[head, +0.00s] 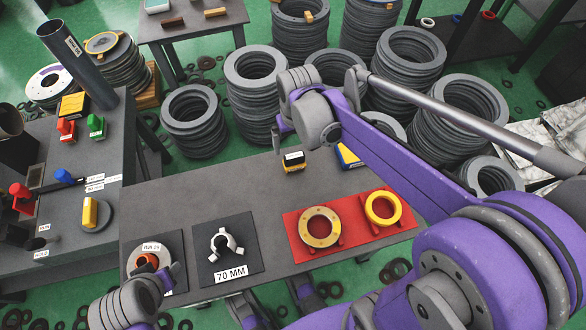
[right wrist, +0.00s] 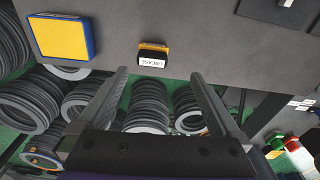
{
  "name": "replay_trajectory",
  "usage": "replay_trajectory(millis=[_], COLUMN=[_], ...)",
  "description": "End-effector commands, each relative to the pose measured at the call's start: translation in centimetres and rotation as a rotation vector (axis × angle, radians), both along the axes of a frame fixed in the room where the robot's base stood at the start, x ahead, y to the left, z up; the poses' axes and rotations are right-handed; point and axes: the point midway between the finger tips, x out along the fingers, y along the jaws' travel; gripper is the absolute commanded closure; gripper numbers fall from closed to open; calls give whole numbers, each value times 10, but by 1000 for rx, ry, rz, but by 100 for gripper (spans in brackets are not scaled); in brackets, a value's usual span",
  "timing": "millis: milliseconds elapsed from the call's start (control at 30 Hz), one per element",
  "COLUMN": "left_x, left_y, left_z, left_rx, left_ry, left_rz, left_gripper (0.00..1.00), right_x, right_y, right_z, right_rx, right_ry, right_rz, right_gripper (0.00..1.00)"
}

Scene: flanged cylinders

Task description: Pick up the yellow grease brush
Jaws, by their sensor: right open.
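A small yellow and black block with a white label (head: 293,161), which looks like the grease brush, sits near the far edge of the grey table. In the right wrist view the label on this yellow-topped block (right wrist: 153,54) appears upside down and seems to read "GREASE". My right gripper (right wrist: 160,74) is open and empty, with the block beyond its fingertips and between their lines. In the head view the right gripper (head: 279,137) is mostly hidden by its own wrist, beside the block. My left wrist shows at the lower left; its fingers are unclear.
A blue and yellow block (right wrist: 62,37) lies beside the labelled block. A red tray (head: 352,238) with two rings and a dark 70 MM plate (head: 255,262) are on the table's near side. Stacks of grey rings (head: 192,122) stand beyond the far edge.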

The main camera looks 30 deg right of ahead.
Motion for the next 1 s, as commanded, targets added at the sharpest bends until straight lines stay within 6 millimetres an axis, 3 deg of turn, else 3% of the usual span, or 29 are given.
replay_trajectory(millis=[33,100,267,600,833,1000], left_x=[1,1,1,3,3,4], left_y=[0,0,0,0,0,0], left_z=[-19,-29,-38,-53,-58,-70], left_rx=[0,0,0,0,0,0], left_ry=[6,10,13,18,20,24], left_rz=[0,0,0,0,0,0], left_gripper=[50,50,50,50,50,50], right_x=[13,23,34,35,34,33], right_y=[-6,-11,-17,-17,-18,-20], right_z=[-24,-38,-56,-103,-116,-141], right_rx=[2,7,12,12,12,12], right_ry=[27,56,89,91,91,91], right_rz=[-15,-29,-45,-46,-45,-46], right_gripper=[0,0,0,0,0,0])
